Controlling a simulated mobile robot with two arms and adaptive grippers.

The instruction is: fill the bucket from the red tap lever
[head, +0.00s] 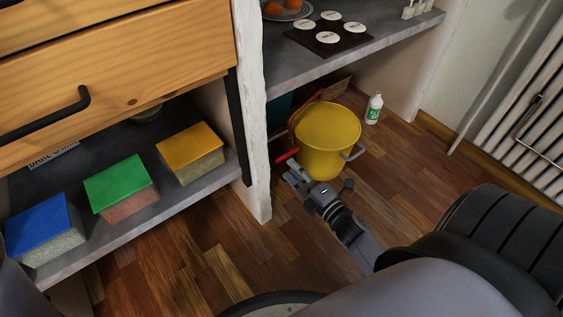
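The yellow bucket (327,150) stands upright on the wood floor under the grey counter, with a grey handle lug on its right side. Its top shows plain yellow, and I cannot tell whether there is water in it. The red tap lever (288,155) is a short red bar just left of the bucket, beside the white post. My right gripper (292,172) is low in front of the bucket, with its fingertips close below the red lever. I cannot tell whether they touch it or how far they are open. My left gripper is not in view.
The white post (251,110) stands close left of the bucket. A white bottle (374,108) stands behind it to the right. Blue (42,226), green (120,184) and orange-topped (190,152) boxes sit on the left shelf. A radiator (525,115) is at right. Floor in front is clear.

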